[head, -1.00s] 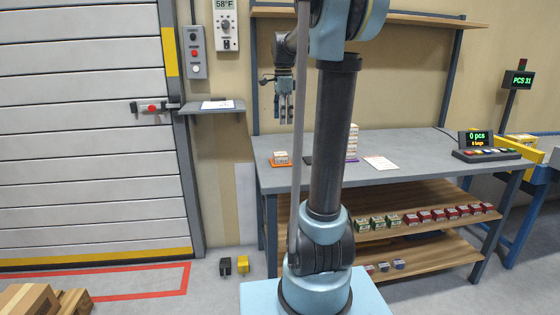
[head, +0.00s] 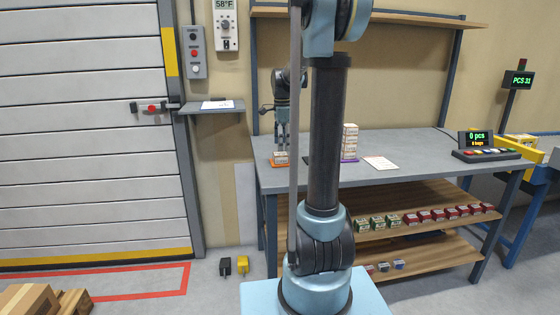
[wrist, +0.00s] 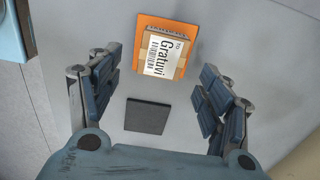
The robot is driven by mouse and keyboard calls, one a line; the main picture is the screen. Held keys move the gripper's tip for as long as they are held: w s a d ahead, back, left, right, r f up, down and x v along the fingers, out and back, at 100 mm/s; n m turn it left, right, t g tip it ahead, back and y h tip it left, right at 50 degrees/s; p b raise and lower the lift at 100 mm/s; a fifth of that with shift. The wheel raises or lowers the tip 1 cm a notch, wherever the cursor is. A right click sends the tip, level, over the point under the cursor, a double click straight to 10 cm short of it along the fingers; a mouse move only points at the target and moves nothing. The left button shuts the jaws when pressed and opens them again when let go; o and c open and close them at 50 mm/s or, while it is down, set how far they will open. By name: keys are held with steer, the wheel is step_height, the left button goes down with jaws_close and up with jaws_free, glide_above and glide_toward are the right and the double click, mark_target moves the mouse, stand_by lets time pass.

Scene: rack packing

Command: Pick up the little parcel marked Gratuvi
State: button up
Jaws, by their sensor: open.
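The little parcel marked Gratuvi (wrist: 165,54) shows in the wrist view, a small brown box with a white label and barcode on top. It lies on an orange mat (wrist: 188,33) on the grey table. In the head view the parcel (head: 280,157) is at the left end of the table, partly hidden by my gripper. My gripper (head: 281,147) points down just above it in the head view. In the wrist view my gripper (wrist: 158,103) is open, with one finger on each side and nothing between them; the parcel lies ahead of the fingertips.
A dark square pad (wrist: 147,116) lies on the table near the orange mat. A stack of white boxes (head: 350,141) stands on a purple mat to the right, with a paper sheet (head: 380,163) beyond it. Small green and red boxes line the shelf (head: 400,239) below.

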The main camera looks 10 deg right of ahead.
mark_target(281, 154)
steer(key=shift+w+a+f, duration=0.1)
steer(key=shift+a+f, duration=0.05)
steer(key=shift+f, duration=1.3)
steer(key=shift+w+a+f, duration=0.1)
steer(key=shift+f, duration=1.3)
steer(key=c, duration=1.2)
